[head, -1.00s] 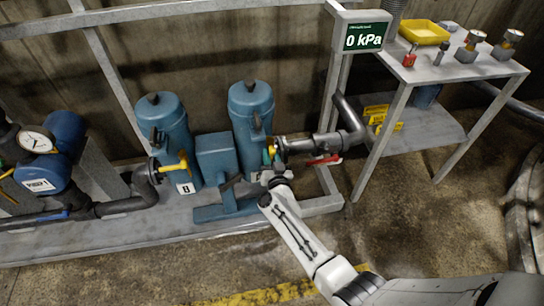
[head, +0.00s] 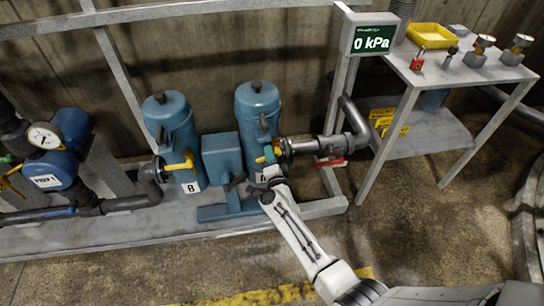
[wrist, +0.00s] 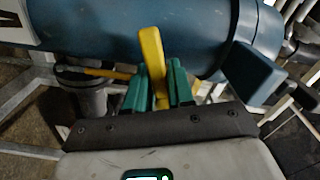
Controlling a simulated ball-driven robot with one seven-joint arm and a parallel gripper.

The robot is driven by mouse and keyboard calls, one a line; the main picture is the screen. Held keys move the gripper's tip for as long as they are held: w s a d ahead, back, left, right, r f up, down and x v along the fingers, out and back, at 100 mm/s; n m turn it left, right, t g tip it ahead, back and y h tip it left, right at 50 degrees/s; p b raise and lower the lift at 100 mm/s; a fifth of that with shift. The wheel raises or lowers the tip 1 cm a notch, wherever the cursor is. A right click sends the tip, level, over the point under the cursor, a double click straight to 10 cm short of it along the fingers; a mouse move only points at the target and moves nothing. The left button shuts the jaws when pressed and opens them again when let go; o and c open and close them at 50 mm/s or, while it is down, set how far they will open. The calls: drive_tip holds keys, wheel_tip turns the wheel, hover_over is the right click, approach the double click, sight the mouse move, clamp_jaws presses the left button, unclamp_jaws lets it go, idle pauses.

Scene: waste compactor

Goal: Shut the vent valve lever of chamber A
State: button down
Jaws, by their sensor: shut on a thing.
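Chamber A (head: 257,108) is the right blue cylinder, its label partly hidden behind my arm. Its yellow vent lever (head: 264,158) shows small at the cylinder's lower right, at the grey pipe. In the wrist view the yellow lever (wrist: 152,58) stands up between the green fingers of my gripper (wrist: 157,86), its upper end sticking out beyond them. My gripper (head: 271,168) is shut on the lever. The lever's pivot is hidden in both views.
Chamber B (head: 172,125), with its own yellow lever (head: 180,164), stands left. A red handle (head: 330,161) sits under the pipe at right. The display (head: 371,40) reads 0 kPa. A metal table (head: 470,72) stands right; the floor in front is open.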

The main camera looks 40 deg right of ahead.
drive_tip(key=shift+r+m, duration=0.2)
drive_tip(key=shift+m, duration=0.85)
drive_tip(key=shift+r+m, duration=0.15)
drive_tip(key=shift+m, duration=0.9)
drive_tip(key=c, duration=1.1)
unclamp_jaws()
drive_tip(key=shift+r, duration=0.1)
drive_tip(key=shift+o, duration=0.2)
drive_tip(key=shift+a, duration=0.1)
drive_tip(key=p+v, duration=0.2)
drive_tip(key=v, duration=0.8)
drive_tip(key=shift+s+a+p, duration=0.25)
drive_tip(key=shift+s+p, duration=0.1)
drive_tip(key=shift+p, duration=0.05)
